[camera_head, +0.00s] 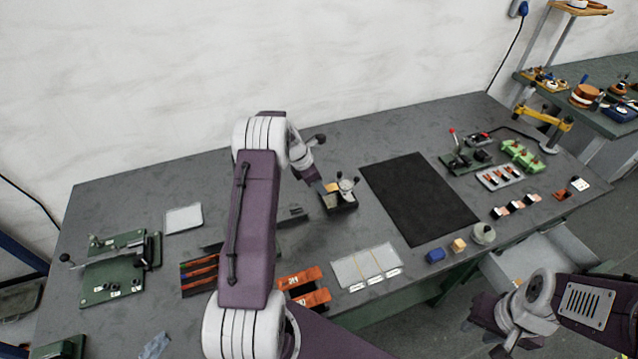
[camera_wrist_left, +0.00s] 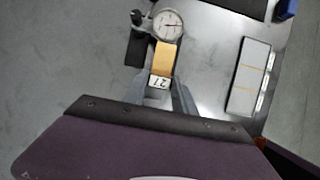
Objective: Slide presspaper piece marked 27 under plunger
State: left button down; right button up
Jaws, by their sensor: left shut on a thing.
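The tan presspaper piece (camera_wrist_left: 163,60) has a white end label reading 27 (camera_wrist_left: 159,82), upside down in the left wrist view. My left gripper (camera_wrist_left: 163,92) is shut on its labelled end. The piece's far end meets the lower edge of the round dial gauge (camera_wrist_left: 168,24), which hides the plunger, so I cannot tell whether the piece is under it. In the head view the gauge (camera_head: 346,185) stands on a dark base, with the tan piece (camera_head: 332,187) at its left. My right gripper (camera_head: 488,330) is open and empty, off the table's front edge.
A black mat (camera_head: 418,197) lies right of the gauge. A clear tray with strips (camera_head: 366,268) and orange labelled pieces (camera_head: 305,286) lie in front. A green fixture (camera_head: 115,265) stands at left. A blue block (camera_head: 435,255) sits near the front edge.

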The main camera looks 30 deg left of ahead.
pick_arm(q)
jog(key=shift+s+f, duration=0.15)
jog(key=shift+f, duration=0.1)
jog(key=f+b, duration=0.5)
jog(key=shift+w+a+f, duration=0.2)
jog(key=shift+w+f, duration=0.05)
jog(key=shift+w, duration=0.05)
jog(key=shift+s+f+b, duration=0.1)
jog(key=shift+f+b, duration=0.1)
jog(key=shift+b, duration=0.4)
jog(key=shift+f, duration=0.55)
jog(key=shift+w+d+p, duration=0.55)
jog(key=shift+w+d, duration=0.3)
jog(key=shift+w, duration=0.15)
jog(key=shift+w+d+p, duration=0.55)
jog(key=shift+w+d, duration=0.25)
jog(key=shift+w, duration=0.2)
dwell(2.6)
